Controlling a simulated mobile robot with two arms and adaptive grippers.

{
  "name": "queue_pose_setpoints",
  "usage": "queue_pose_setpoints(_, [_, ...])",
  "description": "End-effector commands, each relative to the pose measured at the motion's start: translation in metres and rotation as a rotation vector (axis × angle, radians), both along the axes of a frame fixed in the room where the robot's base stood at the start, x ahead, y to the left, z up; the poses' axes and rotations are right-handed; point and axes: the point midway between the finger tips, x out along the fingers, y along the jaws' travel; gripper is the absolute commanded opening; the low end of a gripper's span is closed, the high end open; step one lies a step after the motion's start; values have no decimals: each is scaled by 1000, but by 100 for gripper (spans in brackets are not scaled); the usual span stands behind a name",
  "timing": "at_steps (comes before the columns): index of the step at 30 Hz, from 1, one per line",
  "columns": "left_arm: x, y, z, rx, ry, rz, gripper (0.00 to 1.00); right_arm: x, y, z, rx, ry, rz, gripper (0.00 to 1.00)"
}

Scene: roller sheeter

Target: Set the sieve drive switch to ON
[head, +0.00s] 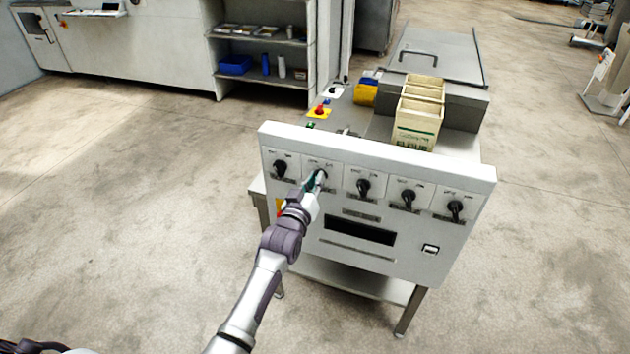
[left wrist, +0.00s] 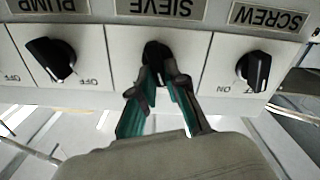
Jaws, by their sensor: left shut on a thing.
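The sieve drive switch is a black rotary knob (left wrist: 155,50) under the SIEVE plate (left wrist: 162,8) in the left wrist view, where the labels appear upside down. In the head view it is the second knob from the left on the white panel (head: 400,262). My left gripper (head: 318,181) reaches it from the front. Its two green-backed fingers (left wrist: 158,88) are shut on the knob, one on each side. The fingers hide much of the knob, and its ON and OFF marks cannot be read. My right gripper is not in view.
The SCREW knob (left wrist: 253,70) and PUMP knob (left wrist: 50,58) sit close on either side. More black knobs (head: 408,197) continue to the right. A wooden crate (head: 415,132) and a red button on yellow (head: 319,112) are behind the panel.

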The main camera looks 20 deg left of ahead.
Motion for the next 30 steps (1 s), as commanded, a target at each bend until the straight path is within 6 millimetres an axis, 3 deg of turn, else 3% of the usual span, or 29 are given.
queue_pose_setpoints(30, [0, -7, 0, 700, -24, -1, 0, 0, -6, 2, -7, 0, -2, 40])
